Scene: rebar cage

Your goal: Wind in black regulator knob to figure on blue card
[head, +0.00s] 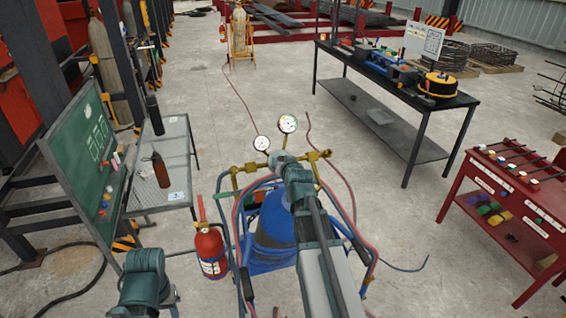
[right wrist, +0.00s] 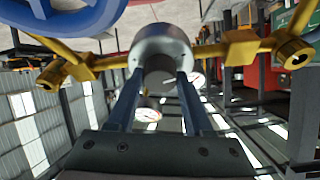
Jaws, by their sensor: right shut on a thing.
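My right gripper (right wrist: 160,88) is shut on the black regulator knob (right wrist: 160,68), whose dark face shows between the fingers, in front of a round silver body (right wrist: 161,42). Brass fittings (right wrist: 228,50) run to either side. In the head view my right arm reaches over the blue cylinder (head: 272,228) to the brass regulator (head: 318,157) and hides the knob. Two round gauges, a larger one (head: 288,123) and a smaller one (head: 262,143), stand above it; their readings are too small to tell. I cannot make out a blue card for certain.
A green board (head: 85,150) with chalk figures stands left, by a grey table (head: 182,135) with dark bottles and a small white-and-blue card (head: 177,196). A red extinguisher (head: 210,252) stands beside the cylinder. A black workbench (head: 455,101) and red cart (head: 478,210) are right.

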